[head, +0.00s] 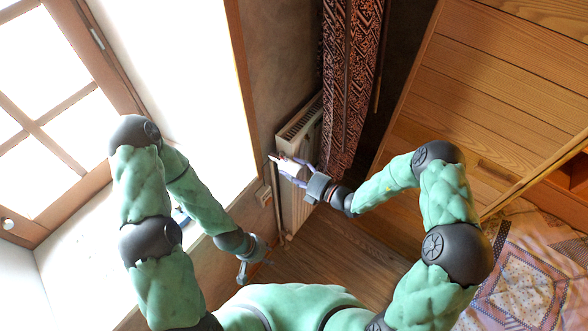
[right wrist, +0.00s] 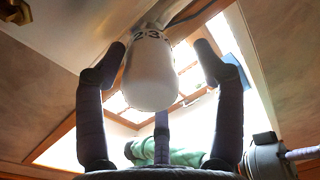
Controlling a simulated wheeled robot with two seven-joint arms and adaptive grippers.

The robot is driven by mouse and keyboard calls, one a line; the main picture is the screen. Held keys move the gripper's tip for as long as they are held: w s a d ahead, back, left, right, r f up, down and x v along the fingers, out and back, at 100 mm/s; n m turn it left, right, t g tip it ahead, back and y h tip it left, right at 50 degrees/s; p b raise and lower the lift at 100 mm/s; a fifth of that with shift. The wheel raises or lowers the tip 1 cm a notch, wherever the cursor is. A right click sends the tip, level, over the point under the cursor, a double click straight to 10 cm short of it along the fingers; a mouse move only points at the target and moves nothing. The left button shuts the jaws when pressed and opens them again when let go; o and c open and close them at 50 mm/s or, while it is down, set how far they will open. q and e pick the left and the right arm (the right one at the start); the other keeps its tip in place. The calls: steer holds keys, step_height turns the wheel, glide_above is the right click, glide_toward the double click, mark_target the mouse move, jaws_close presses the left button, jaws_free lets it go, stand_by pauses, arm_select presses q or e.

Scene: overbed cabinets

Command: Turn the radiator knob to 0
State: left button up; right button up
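The radiator knob (right wrist: 151,75) is white and rounded, with dark numerals, 2 and 3 among them, around its far end in the right wrist view. In the head view it is a small white shape (head: 287,166) at the side of the radiator (head: 299,200). My right gripper (right wrist: 160,55) is open, with one finger on each side of the knob. The left-hand finger looks close to it; the right-hand one stands apart. It also shows at the knob in the head view (head: 291,172). My left gripper (head: 250,268) hangs low, away from the radiator; its fingers are too small to read.
A patterned curtain (head: 349,80) hangs beside the radiator, close to my right gripper. A window (head: 50,90) and bright sill are at left. Wooden cabinets (head: 490,80) and a quilted bed (head: 530,270) are at right. Wooden floor (head: 330,262) lies open below the radiator.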

steer(key=shift+w+r, duration=0.15)
steer(key=shift+d, duration=0.2)
steer(key=shift+d, duration=0.25)
steer(key=f+v, duration=0.1)
steer(key=v, duration=1)
steer(key=shift+s+r, duration=0.4)
steer(key=shift+r, duration=0.05)
